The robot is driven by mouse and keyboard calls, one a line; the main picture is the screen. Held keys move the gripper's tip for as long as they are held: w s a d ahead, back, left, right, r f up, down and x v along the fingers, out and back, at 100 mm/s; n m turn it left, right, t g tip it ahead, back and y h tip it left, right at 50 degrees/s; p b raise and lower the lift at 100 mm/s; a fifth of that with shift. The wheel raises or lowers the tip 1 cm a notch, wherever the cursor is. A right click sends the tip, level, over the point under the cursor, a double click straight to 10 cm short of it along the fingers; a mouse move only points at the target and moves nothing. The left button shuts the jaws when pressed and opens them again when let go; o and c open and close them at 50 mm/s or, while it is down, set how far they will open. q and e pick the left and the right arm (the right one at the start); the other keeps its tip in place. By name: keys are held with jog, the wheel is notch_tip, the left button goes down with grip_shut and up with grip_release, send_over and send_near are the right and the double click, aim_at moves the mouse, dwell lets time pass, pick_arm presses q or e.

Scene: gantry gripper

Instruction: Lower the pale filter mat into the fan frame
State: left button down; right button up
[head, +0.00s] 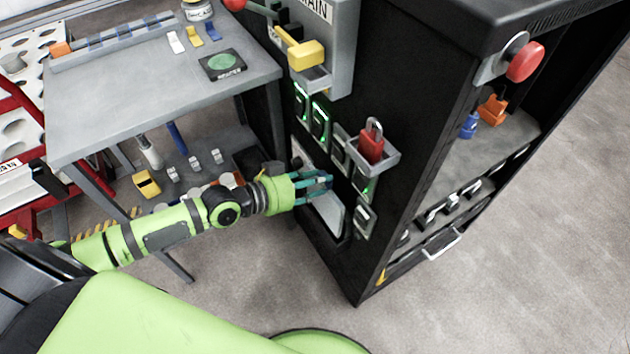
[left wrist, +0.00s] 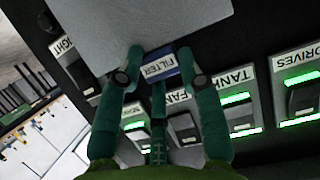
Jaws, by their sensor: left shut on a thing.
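My left gripper (head: 314,185) is shut on the blue tab of the pale filter mat (head: 329,213), at the front of the black cabinet. In the left wrist view the gripper (left wrist: 162,62) has its fingers on either side of this tab, which reads FILTER, and the grey-white sheet (left wrist: 145,22) extends beyond the fingertips. In the head view the mat hangs below the fingers, in front of or within a dark frame (head: 344,243) low on the cabinet. I cannot tell how far it sits inside. My right gripper is not in view.
The cabinet front carries several switches with green lights (head: 319,120) and a red padlock (head: 372,142) on a small grey tray. A grey bench (head: 150,95) with tools stands to the left. Open carpeted floor (head: 560,220) lies to the right.

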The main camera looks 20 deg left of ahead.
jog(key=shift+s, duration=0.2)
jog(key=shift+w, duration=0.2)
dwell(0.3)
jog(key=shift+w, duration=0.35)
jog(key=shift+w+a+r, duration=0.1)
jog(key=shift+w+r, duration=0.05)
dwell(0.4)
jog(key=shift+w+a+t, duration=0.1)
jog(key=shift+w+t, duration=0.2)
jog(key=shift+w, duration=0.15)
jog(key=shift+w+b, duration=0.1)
jog(key=shift+b, duration=0.2)
